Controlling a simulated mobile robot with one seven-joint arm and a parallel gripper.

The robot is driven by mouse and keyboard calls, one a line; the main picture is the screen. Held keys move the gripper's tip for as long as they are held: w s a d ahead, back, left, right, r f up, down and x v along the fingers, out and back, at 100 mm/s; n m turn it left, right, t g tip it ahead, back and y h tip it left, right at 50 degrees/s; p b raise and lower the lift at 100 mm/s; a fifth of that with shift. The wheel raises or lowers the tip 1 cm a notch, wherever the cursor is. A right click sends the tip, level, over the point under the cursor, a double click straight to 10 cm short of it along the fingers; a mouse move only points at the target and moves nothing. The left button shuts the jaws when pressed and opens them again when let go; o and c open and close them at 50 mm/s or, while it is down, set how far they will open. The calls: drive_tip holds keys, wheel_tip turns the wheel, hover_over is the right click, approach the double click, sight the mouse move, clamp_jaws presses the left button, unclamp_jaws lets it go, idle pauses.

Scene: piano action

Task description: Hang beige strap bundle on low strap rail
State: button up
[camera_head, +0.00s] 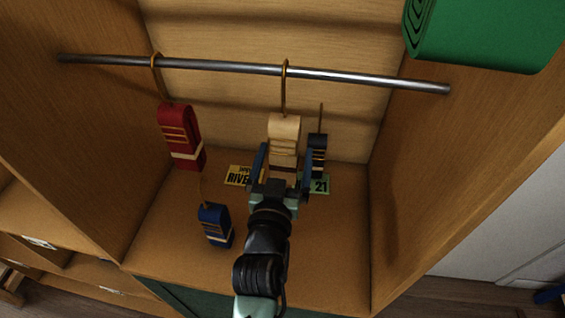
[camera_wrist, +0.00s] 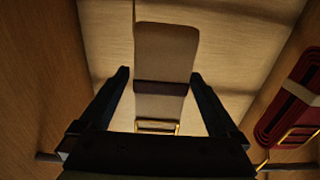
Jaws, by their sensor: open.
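The beige strap bundle (camera_head: 285,130) hangs below the metal rail (camera_head: 345,77), its brass hook (camera_head: 285,85) looped over the rail right of its middle. In the wrist view the beige bundle (camera_wrist: 165,55) lies between my fingers, with gaps visible on both sides near the tips. My gripper (camera_head: 284,152) is open around the bundle's lower part, one blue finger on each side. The rail also shows at the lower edge of the wrist view (camera_wrist: 48,157). My gripper hides the bundle's lower end in the head view.
A red bundle (camera_head: 180,135) hangs from the rail at left. A blue bundle (camera_head: 215,225) rests on the cubby floor (camera_head: 325,250). A dark bundle (camera_head: 318,155) is close right of my gripper. A yellow card (camera_head: 238,176) and green card (camera_head: 320,185) are behind. Wooden walls enclose both sides.

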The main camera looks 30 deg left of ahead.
drive_tip(key=b+v, duration=0.3)
drive_tip(key=v, duration=1)
drive_tip(key=shift+r, duration=0.15)
drive_tip(key=shift+w, duration=0.1)
